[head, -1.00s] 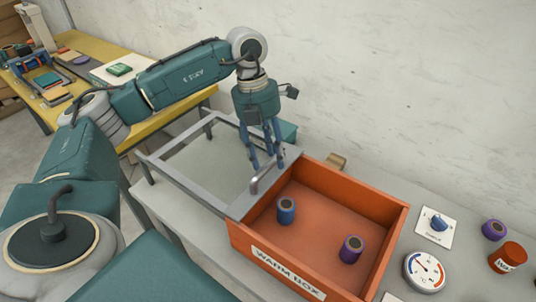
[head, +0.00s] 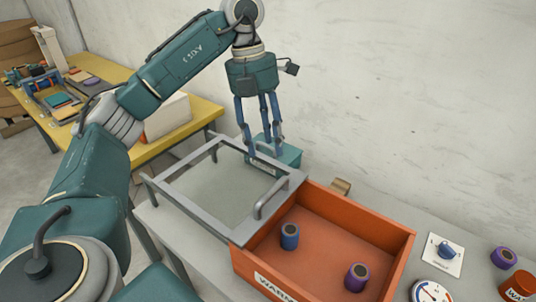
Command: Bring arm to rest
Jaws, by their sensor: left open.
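My left gripper (head: 263,150) hangs with its blue fingers pointing down, open and empty. In the picture it lies over the far edge of the grey-framed glass lid (head: 172,170), up and left of the lid's handle (head: 270,198). It looks clear of the handle. The left arm (head: 180,60) comes in from the left and bends down at the wrist. The orange warm box (head: 330,215) is open, with the lid off to its left. A blue spool (head: 289,236) and a purple spool (head: 356,277) stand upright inside it. My right gripper is not in view.
A teal box (head: 288,155) stands behind the lid near the wall. A yellow table (head: 185,120) stands back left.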

